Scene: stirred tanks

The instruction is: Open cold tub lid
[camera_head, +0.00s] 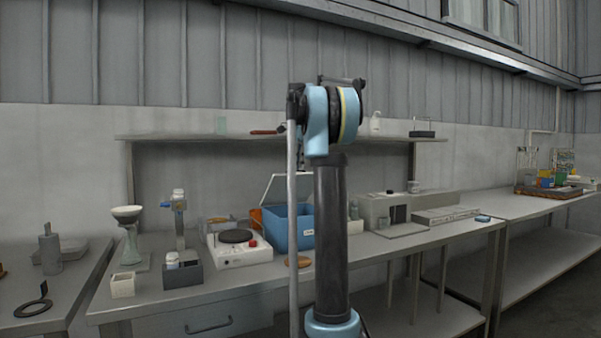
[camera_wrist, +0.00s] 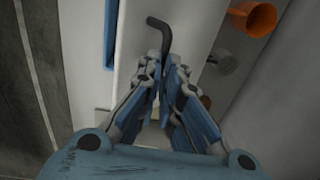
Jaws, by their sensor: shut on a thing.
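The cold tub is a blue box (camera_head: 275,229) on the middle bench, partly hidden behind my arm in the head view. Its white lid (camera_head: 271,190) stands raised and tilted up at the back, and the tub's mouth is uncovered. In the wrist view, a pale panel (camera_wrist: 138,18), which looks like the lid, lies beside a blue strip at the left. My gripper (camera_wrist: 166,72) is closed around a dark bent handle (camera_wrist: 164,36) whose hooked end sticks out past the fingertips. In the head view my gripper is hidden behind my arm.
A white hotplate (camera_head: 240,252) stands left of the tub, and a grey box-shaped device (camera_head: 400,207) stands to the right. An orange cup (camera_wrist: 256,17) and a grey cup (camera_wrist: 222,61) lie right of the handle in the wrist view. A shelf (camera_head: 230,137) runs above the bench.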

